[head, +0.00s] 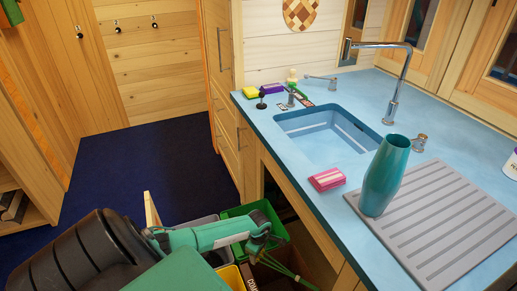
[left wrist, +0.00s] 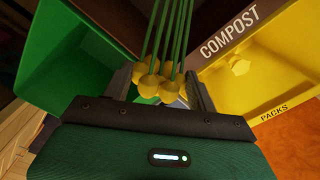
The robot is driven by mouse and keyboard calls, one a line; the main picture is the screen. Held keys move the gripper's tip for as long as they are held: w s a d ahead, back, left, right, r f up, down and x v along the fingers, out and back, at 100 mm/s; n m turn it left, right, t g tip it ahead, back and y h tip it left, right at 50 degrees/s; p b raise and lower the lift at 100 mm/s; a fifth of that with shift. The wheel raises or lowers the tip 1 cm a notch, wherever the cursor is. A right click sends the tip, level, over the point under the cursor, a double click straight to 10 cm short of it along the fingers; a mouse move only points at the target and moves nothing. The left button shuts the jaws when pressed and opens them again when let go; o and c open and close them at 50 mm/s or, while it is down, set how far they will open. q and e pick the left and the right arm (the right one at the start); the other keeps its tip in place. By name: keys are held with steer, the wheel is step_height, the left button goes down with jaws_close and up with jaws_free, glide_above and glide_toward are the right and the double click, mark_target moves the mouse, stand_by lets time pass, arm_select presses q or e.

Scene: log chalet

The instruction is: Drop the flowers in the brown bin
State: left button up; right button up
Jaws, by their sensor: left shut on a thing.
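The flowers are a bunch of thin green stems with round yellow heads (left wrist: 152,82). In the left wrist view the heads sit close to my palm, between the two fingers, and the stems run away from me. My left gripper (left wrist: 160,85) is shut on them. In the head view the left gripper (head: 262,248) is over the bins below the counter, and the green stems (head: 287,268) stick out to its lower right. The brown bin (head: 258,284) shows partly under it; its wall with the word COMPOST (left wrist: 215,22) shows in the wrist view. My right gripper is out of view.
A green bin (left wrist: 75,60) stands on one side of the brown bin and a yellow bin (left wrist: 285,75) marked PACKS on the other. The blue counter (head: 330,205) edge is close to the right. A teal vase (head: 385,178) stands on the drainer.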

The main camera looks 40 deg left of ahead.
arm_select(q)
steer(key=o, duration=1.1)
steer(key=shift+r, duration=0.1)
step_height(320, 180, up, 14)
steer(key=shift+f, duration=0.2)
stand_by(0.6)
